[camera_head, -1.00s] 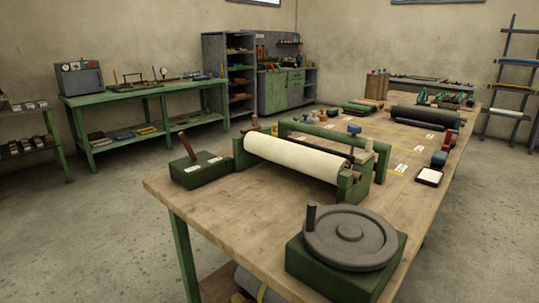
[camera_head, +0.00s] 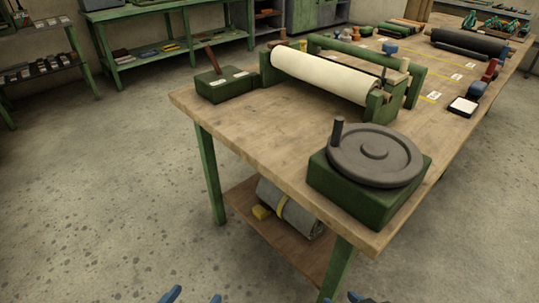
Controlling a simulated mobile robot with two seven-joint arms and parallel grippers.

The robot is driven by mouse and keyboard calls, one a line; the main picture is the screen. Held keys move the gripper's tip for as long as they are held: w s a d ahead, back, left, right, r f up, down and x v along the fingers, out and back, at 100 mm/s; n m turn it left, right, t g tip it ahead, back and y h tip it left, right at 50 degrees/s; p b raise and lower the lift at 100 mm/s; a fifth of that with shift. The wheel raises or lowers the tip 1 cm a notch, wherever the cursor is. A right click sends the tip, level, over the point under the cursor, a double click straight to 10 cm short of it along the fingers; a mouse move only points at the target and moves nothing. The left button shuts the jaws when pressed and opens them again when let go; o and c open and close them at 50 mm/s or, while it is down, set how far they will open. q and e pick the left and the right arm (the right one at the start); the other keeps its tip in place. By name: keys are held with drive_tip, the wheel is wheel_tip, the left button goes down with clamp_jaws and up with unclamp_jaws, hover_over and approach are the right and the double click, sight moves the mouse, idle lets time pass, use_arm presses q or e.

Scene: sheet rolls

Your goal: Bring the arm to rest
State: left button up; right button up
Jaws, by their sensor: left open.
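My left gripper (camera_head: 193,297) shows at the bottom edge, left of centre. Its two blue fingertips stand apart with bare floor between them, so it is open and empty. The blue tip of my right gripper (camera_head: 358,297) just shows at the bottom edge, right of centre. Most of it is cut off, so its opening cannot be told. Both grippers appear low in front of the workbench (camera_head: 255,132), apart from everything on it. The rest of both arms is out of view.
The bench carries a cream sheet roll (camera_head: 335,78) in a green frame, a grey handwheel (camera_head: 375,155) on a green block, and a green lever box (camera_head: 224,84). A grey roll with a yellow band (camera_head: 290,212) lies on the lower shelf. The floor at left is clear.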

use_arm(q)
drive_tip(key=r+p, duration=0.1)
drive_tip(key=p, duration=0.3)
drive_tip(key=r+g+p, duration=0.1)
drive_tip(key=r+p, duration=0.1)
drive_tip(key=p, duration=0.3)
drive_tip(key=r+m+g+y+p, duration=0.1)
drive_tip(key=p, duration=0.4)
drive_tip(key=shift+s+a+r, duration=0.1)
drive_tip(key=shift+a+r, duration=0.15)
drive_tip(key=shift+a, duration=0.1)
use_arm(e)
wheel_tip(320, 180, up, 7)
drive_tip(key=shift+w+a+f+n+t, duration=0.15)
drive_tip(key=shift+a+n+t, duration=0.15)
drive_tip(key=shift+a+t, duration=0.15)
use_arm(q)
drive_tip(key=shift+f, duration=0.15)
use_arm(e)
drive_tip(key=shift+f, duration=0.1)
